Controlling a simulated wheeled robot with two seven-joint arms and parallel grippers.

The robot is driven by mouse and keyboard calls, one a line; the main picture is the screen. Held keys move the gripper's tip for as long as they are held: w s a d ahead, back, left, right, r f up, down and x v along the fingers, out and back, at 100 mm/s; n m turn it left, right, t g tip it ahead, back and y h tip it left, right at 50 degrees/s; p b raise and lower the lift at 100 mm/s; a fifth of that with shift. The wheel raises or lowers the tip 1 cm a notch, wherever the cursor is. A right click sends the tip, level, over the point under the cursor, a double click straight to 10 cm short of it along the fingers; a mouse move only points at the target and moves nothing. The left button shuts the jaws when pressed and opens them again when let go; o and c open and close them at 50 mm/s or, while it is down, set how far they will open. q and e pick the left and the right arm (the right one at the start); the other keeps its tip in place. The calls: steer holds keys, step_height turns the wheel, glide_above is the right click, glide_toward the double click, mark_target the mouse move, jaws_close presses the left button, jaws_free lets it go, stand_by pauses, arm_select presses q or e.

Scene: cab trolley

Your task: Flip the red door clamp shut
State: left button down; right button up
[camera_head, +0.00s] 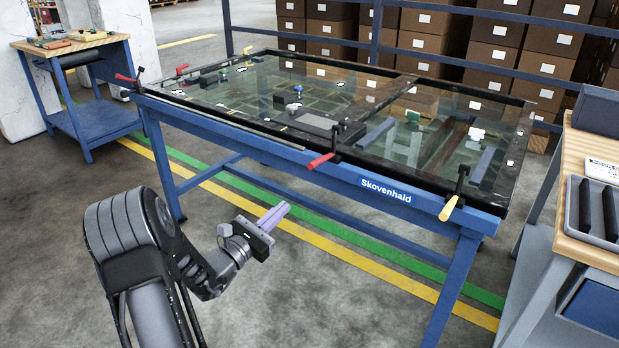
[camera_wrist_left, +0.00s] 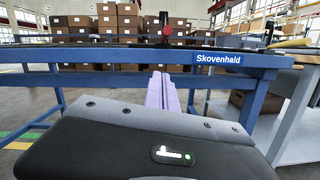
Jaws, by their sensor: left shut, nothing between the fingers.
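A red-handled clamp (camera_head: 320,161) sits at the middle of the front edge of the glass-topped door frame (camera_head: 265,131), which lies on a blue trolley. Its red handle sticks out over the front edge, beyond a black upright post. It also shows as a clamp (camera_wrist_left: 166,31) above the blue rail in the left wrist view. My left gripper (camera_head: 284,206) has lilac fingers, shut and empty. It is in front of the trolley, lower than the clamp and clear of it. The fingertips (camera_wrist_left: 159,76) point at the trolley. My right gripper is not in view.
Other red clamps are at the left corner (camera_head: 126,78) and back left (camera_head: 183,69); a yellow-handled one (camera_head: 448,208) is at the front right. A workbench (camera_head: 590,160) stands right, a small table (camera_head: 70,45) left. The floor before the trolley is clear.

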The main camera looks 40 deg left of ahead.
arm_select(q)
steer(key=shift+w, duration=0.1)
steer(key=w+d+r, duration=0.1)
steer(key=w+r, duration=0.4)
steer(key=w, duration=0.5)
steer(key=shift+r+b, duration=0.2)
steer(key=shift+b, duration=0.1)
